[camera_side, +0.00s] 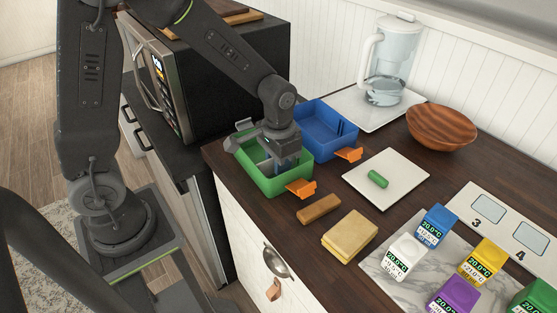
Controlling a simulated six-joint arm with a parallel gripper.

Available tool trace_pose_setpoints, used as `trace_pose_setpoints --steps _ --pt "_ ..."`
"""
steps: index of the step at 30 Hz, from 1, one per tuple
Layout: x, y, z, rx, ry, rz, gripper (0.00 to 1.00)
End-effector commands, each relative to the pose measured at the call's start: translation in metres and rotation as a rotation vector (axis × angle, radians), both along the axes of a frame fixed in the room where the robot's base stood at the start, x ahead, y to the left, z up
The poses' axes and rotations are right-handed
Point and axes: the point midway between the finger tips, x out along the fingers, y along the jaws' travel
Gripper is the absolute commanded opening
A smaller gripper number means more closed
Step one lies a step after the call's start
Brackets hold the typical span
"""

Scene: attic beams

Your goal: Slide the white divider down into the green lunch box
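The green lunch box (288,186) stands open near the counter's left edge, with an orange clip (301,188) at its front right. My gripper (283,163) points down over the box, its lower end at or below the rim level. Its fingers are small and partly hidden by the gripper body, so I cannot tell whether they are open or shut. I cannot clearly make out the white divider; the gripper and the box walls hide much of the box's inside.
A blue box (326,131) stands close behind the green one. Right of them are a white board (395,191) with a green cylinder (377,179), a brown block (318,209) and a yellow block (350,234). A microwave (190,80) stands at left, a pitcher (392,60) behind.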

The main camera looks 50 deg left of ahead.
Motion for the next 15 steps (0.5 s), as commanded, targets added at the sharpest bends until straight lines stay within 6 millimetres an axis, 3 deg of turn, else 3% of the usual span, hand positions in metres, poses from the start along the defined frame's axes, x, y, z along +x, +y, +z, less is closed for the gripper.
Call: trace_pose_setpoints --steps 3,11,15 --pt "0.000 0.000 0.000 0.000 0.000 0.000 0.34" --pt "0.000 0.000 0.002 0.000 -0.002 0.000 0.34" --pt "0.001 0.000 0.015 0.000 -0.005 0.000 0.34"
